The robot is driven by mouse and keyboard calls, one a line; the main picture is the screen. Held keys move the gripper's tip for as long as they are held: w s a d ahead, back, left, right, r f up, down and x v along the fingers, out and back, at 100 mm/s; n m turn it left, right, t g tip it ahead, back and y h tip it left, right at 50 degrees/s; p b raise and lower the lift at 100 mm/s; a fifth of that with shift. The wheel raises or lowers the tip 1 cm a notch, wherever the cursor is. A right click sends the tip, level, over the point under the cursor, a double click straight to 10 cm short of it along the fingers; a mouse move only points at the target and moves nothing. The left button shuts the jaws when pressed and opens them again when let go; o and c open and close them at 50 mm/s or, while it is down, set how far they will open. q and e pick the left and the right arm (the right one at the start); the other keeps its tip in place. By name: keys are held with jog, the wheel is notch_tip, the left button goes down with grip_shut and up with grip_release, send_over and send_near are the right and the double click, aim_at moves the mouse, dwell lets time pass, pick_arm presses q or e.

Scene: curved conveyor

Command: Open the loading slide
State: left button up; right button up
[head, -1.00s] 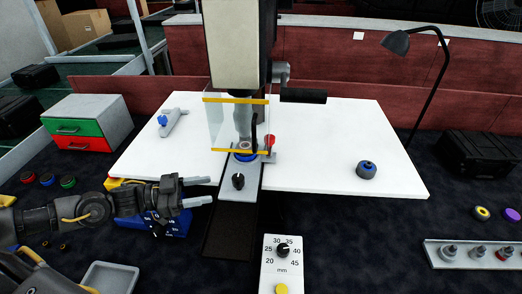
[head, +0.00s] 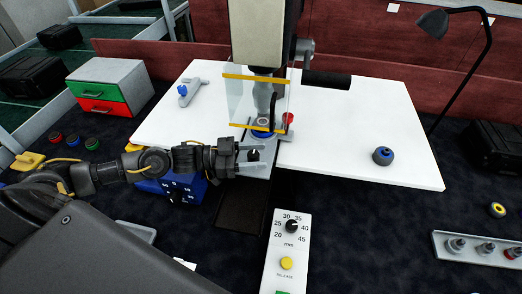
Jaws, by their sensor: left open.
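The loading slide (head: 263,172) is a grey plate under the press, with a black knob (head: 253,154) on its front part. A blue-rimmed round part (head: 262,134) sits farther back on it, behind the clear guard (head: 245,100) with yellow edges. A dark track (head: 241,208) runs from the slide toward me. My left gripper (head: 258,157) comes in from the left, open, with one finger on the far side of the knob and one on the near side. I cannot tell whether the fingers touch the knob. My right gripper is not in view.
A white panel (head: 287,250) with a dial and yellow button stands right of the track. A blue box (head: 170,190) lies under my left arm. A dark round piece (head: 383,156) rests on the white table (head: 350,120). A lamp (head: 470,50) stands at the right.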

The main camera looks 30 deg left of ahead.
pick_arm(q)
jog(key=shift+x, duration=0.85)
jog(key=shift+c, duration=0.3)
grip_shut()
